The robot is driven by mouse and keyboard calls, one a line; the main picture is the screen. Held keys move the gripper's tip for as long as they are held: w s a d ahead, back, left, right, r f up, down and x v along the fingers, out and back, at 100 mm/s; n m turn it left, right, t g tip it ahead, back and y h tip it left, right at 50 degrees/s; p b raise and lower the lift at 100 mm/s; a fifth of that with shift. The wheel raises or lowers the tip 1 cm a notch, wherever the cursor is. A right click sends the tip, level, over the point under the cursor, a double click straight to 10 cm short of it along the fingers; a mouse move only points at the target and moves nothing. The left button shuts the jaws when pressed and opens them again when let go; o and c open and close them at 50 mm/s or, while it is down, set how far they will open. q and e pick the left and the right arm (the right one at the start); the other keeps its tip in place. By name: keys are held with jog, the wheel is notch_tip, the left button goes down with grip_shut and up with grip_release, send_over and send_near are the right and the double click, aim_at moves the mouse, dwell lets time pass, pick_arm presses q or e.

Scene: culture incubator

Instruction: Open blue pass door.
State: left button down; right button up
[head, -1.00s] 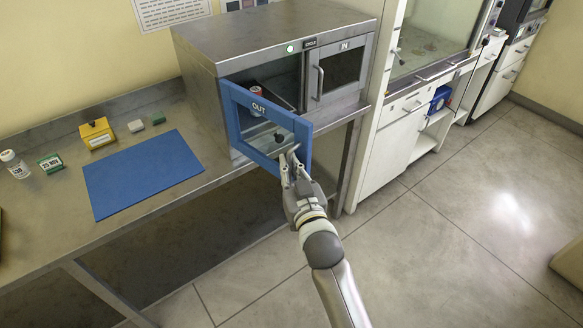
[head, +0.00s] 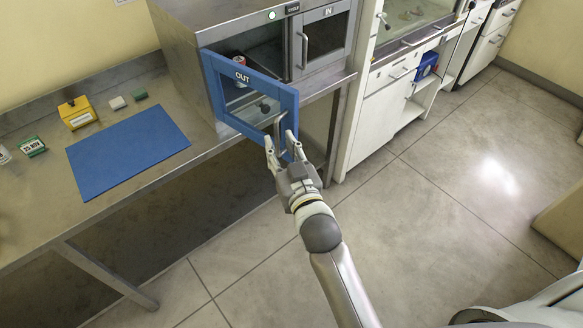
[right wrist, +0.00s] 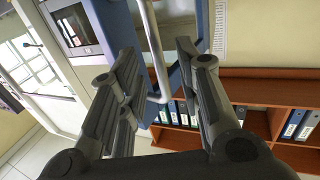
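The blue pass door (head: 219,96), marked OUT, stands swung open from the left compartment of the steel pass box, with a clear pane in its frame. Its metal handle (head: 279,132) is at the door's free right side. My right gripper (head: 281,143) is at the handle with its fingers spread apart, one on each side. In the right wrist view, the handle (right wrist: 153,50) runs between the open fingers (right wrist: 158,75), with gaps on both sides. The blue door frame shows behind it. My left gripper is not in view.
The steel pass box (head: 180,65) holds a red-topped container (head: 238,60) inside. Its IN door (head: 326,38) is shut. A blue mat (head: 128,150), a yellow box (head: 77,112) and small items lie on the bench at left. Floor in front is clear.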

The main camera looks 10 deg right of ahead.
jog(key=s, duration=0.8)
jog(key=shift+s+d, duration=0.2)
jog(key=shift+d, duration=0.2)
jog(key=s+f+n+g, duration=0.1)
jog(key=s+f+g, duration=0.2)
jog(key=f, duration=0.9)
jog(key=s+a+f+g, duration=0.1)
jog(key=s+f+g, duration=0.1)
jog(key=f, duration=1)
jog(key=s+f+n+g, duration=0.1)
jog(key=s+f+g, duration=0.2)
jog(key=f, duration=0.9)
jog(key=s+d+f+g+b, duration=0.1)
jog(key=s+d+f+g, duration=0.2)
jog(key=s+f, duration=0.5)
jog(key=s+d+f+g+b, duration=0.1)
jog(key=s+d+f+g, duration=0.15)
jog(key=s+f, duration=0.55)
jog(key=s+d+f+g+h, duration=0.1)
jog(key=s+d+f, duration=0.2)
jog(key=s, duration=0.4)
jog(key=s+d+f+g, duration=0.2)
jog(key=s+d+f, duration=0.2)
jog(key=s, duration=0.3)
jog(key=shift+d+f+m+h, duration=0.3)
jog(key=shift+d+h, duration=0.1)
jog(key=shift+d, duration=0.1)
jog(key=shift+s+g, duration=0.1)
jog(key=shift+g, duration=0.15)
